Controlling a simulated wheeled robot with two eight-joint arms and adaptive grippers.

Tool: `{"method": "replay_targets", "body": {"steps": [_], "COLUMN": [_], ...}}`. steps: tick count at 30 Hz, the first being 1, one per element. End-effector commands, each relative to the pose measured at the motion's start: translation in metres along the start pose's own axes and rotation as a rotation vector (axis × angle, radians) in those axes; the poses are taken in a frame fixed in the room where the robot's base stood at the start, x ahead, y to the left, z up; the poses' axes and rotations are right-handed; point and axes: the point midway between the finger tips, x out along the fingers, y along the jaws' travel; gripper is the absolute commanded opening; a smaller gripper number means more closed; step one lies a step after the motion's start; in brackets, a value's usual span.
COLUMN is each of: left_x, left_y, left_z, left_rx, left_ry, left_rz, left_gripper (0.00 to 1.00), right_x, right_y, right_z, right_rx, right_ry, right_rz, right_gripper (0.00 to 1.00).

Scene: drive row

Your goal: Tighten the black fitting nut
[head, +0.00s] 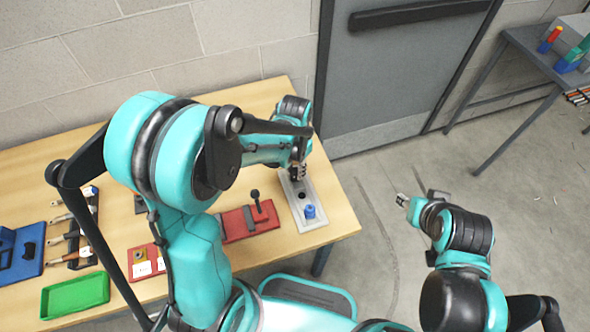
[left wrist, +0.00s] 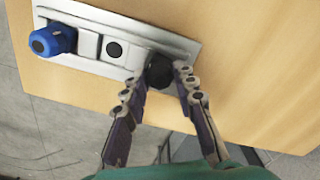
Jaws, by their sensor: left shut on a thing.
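The black fitting nut (left wrist: 160,72) sits at one end of a light grey plate (left wrist: 188,45) in the left wrist view. My left gripper (left wrist: 158,84) is shut on it, with one finger on each side. In the head view my left gripper (head: 300,172) reaches down over the far end of the same plate (head: 314,224) and hides the nut. A blue fitting (head: 310,211) stands at the near end of the plate; it also shows in the left wrist view (left wrist: 55,40). My right gripper (head: 402,200) is over the floor, away from the bench; its fingers are too small to judge.
The plate lies near the right edge of the wooden bench (head: 335,215). A red block with a black lever (head: 257,212) stands left of it. A green tray (head: 75,295) and a blue case (head: 18,250) are further left. A grey door (head: 390,80) is behind.

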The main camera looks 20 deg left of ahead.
Motion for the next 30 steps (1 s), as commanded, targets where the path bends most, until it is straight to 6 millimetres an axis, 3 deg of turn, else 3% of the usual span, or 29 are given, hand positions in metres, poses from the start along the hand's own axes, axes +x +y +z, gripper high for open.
{"method": "replay_targets", "body": {"steps": [25, 26, 30], "left_x": [0.001, 0.0, 0.0], "left_y": [-0.001, -0.001, -0.001], "left_z": [0.0, 0.0, 0.0], "left_rx": [1.441, 1.448, 1.441], "left_ry": [0.0, 0.0, 0.0], "left_rz": [-0.002, -0.002, -0.002], "left_gripper": [0.11, 0.32, 0.69], "right_x": [0.014, 0.014, 0.014], "right_y": [0.0, 0.0, 0.0], "right_z": [0.01, 0.01, 0.01], "right_rx": [0.0, 0.0, 0.0], "right_ry": [0.0, 0.0, 0.0], "right_rz": [0.0, 0.0, 0.0], "right_gripper": [0.4, 0.4, 0.4]}}
